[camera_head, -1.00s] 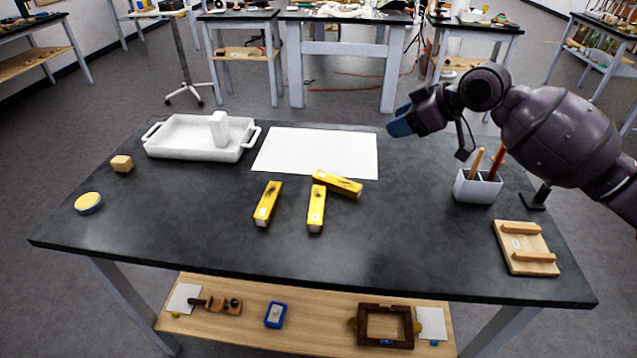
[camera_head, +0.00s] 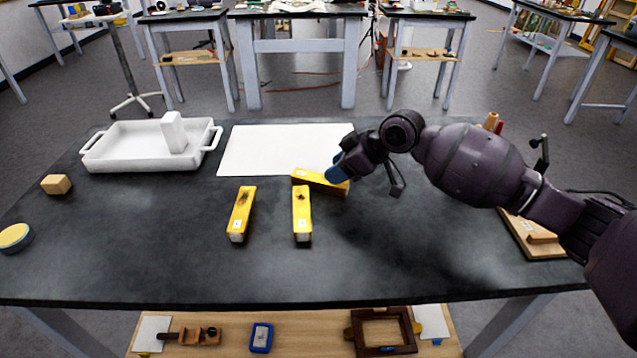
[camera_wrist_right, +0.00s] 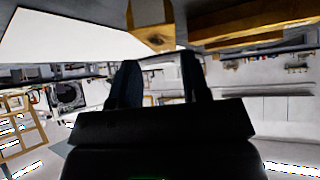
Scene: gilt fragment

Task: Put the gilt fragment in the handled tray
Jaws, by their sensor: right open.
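Three yellow-gilt bars with dark marks lie on the dark table: a left bar (camera_head: 241,214), a middle bar (camera_head: 302,214) and a far bar (camera_head: 322,184) lying crosswise behind it. I cannot tell which one the task calls the gilt fragment. The white handled tray (camera_head: 101,156) stands at the back left with an upright white block (camera_head: 174,132) in it. My right gripper (camera_head: 337,170) is at the right end of the far bar, partly covering it; contact is unclear. In the wrist view its fingers (camera_wrist_right: 158,66) are apart, with gilt pieces (camera_wrist_right: 150,34) beyond them. My left gripper is out of view.
A white sheet (camera_head: 270,148) lies behind the bars. A wooden cube (camera_head: 56,184) and a round yellow-topped tin (camera_head: 15,238) are at the left. A wooden rack (camera_head: 530,238) sits at the right, partly behind my arm. The front of the table is clear.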

